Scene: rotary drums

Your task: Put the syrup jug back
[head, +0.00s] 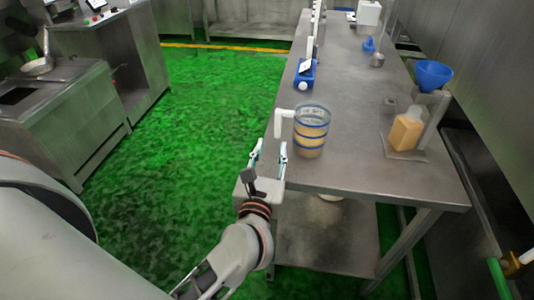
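A clear jug (313,131) with blue bands, amber contents and a pale side handle (284,121) stands upright near the left edge of the metal table (350,172). It looks like the syrup jug. My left gripper (270,149) is at the table's left edge, just left of the jug and in front of its handle. Its two fingers are spread, with nothing seen between them. I cannot tell whether a finger touches the handle.
An amber-filled bottle (406,131) stands on a metal stand (433,116) on the right, with a blue funnel (433,75) above. A blue scale-like device (304,75) sits behind the jug. The table's middle is clear. Steel counters stand at left, across green floor (190,150).

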